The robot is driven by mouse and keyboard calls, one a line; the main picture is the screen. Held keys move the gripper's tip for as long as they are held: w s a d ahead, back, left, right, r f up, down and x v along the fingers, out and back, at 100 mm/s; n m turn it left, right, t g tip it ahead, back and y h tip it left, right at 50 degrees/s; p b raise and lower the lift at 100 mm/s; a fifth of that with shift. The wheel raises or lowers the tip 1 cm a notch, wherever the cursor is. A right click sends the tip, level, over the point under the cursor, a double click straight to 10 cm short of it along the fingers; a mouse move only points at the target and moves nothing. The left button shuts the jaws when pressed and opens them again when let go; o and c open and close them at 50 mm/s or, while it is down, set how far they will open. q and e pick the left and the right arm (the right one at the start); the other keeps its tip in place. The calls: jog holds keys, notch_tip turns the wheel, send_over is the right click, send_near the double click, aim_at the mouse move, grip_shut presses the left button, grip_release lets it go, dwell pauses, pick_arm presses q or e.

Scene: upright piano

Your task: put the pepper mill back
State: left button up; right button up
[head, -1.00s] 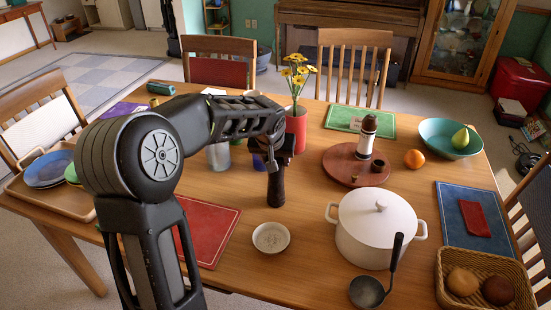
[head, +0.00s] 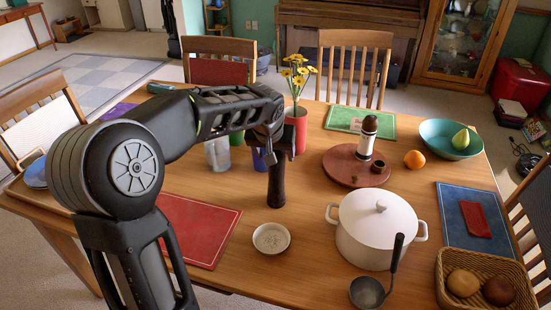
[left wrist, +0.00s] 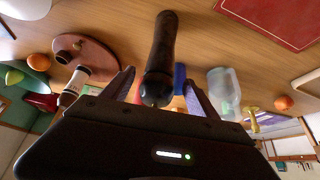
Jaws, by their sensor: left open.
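The dark brown pepper mill (head: 277,186) stands upright on the table, left of the white pot. My left gripper (head: 272,150) is at its top end in the head view and hides part of it. In the left wrist view the mill (left wrist: 164,50) lies along the middle, its rounded knob near the gap between the two spread fingers (left wrist: 160,92). The left gripper is open; I cannot tell whether the fingers touch the mill. A round reddish wooden board (head: 340,172) holds a white-and-brown bottle (head: 367,138) and a small dark cup (head: 378,166). My right gripper is out of view.
A small white bowl (head: 271,238) is in front. The white pot (head: 376,230) and ladle (head: 368,291) are at right.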

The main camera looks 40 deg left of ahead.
pick_arm(q)
jog(key=v, duration=0.7)
jog(key=shift+s+r, duration=0.15)
jog(key=shift+r, duration=0.1)
